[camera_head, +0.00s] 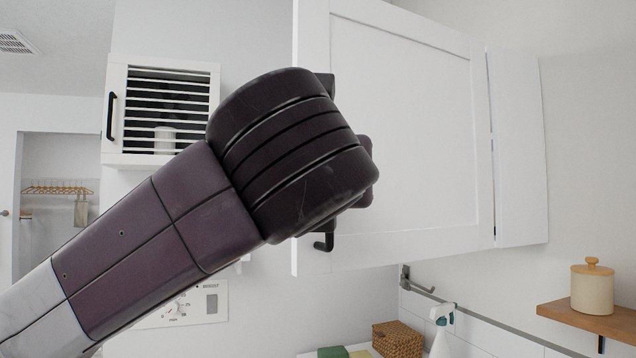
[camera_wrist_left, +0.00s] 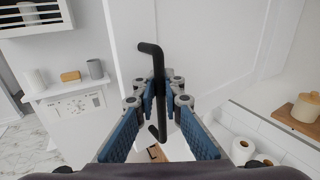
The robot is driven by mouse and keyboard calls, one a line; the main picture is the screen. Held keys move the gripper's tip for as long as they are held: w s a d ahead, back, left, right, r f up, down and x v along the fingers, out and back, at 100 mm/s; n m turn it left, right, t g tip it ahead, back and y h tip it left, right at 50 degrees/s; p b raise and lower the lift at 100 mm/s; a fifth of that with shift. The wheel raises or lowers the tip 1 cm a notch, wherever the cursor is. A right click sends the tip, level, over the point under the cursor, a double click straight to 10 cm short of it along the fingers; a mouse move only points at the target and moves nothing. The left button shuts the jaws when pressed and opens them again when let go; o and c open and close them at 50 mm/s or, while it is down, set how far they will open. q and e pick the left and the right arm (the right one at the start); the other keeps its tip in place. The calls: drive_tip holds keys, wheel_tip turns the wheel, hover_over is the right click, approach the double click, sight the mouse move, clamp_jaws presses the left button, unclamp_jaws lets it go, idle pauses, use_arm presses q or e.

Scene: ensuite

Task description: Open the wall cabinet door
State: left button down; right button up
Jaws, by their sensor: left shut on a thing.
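The white wall cabinet door (camera_head: 410,130) fills the upper middle of the head view. It appears swung out from the narrow white cabinet side (camera_head: 520,150), with a dark gap along the hinge edge on the right. Its black bar handle (camera_head: 325,242) is near the left edge, mostly hidden behind my left wrist. In the left wrist view the handle (camera_wrist_left: 154,90) runs between the blue-padded fingers of my left gripper (camera_wrist_left: 159,92), which is shut on it. The cabinet's inside is hidden. My right gripper is not in view.
A small slatted white cabinet (camera_head: 160,110) hangs at the left. A wooden shelf (camera_head: 595,320) with a lidded jar (camera_head: 592,287) is at the lower right. A wicker box (camera_head: 397,340) and a spray bottle (camera_head: 441,330) stand below the door.

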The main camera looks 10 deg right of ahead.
use_arm(q)
drive_tip(key=shift+a, duration=0.1)
drive_tip(key=c, duration=2.3)
unclamp_jaws()
drive_tip(key=shift+c, duration=0.2)
drive_tip(key=shift+a, duration=0.15)
drive_tip(key=shift+s, duration=0.3)
drive_tip(key=v, duration=1.1)
drive_tip(key=shift+s, duration=0.2)
drive_tip(key=shift+a, duration=0.1)
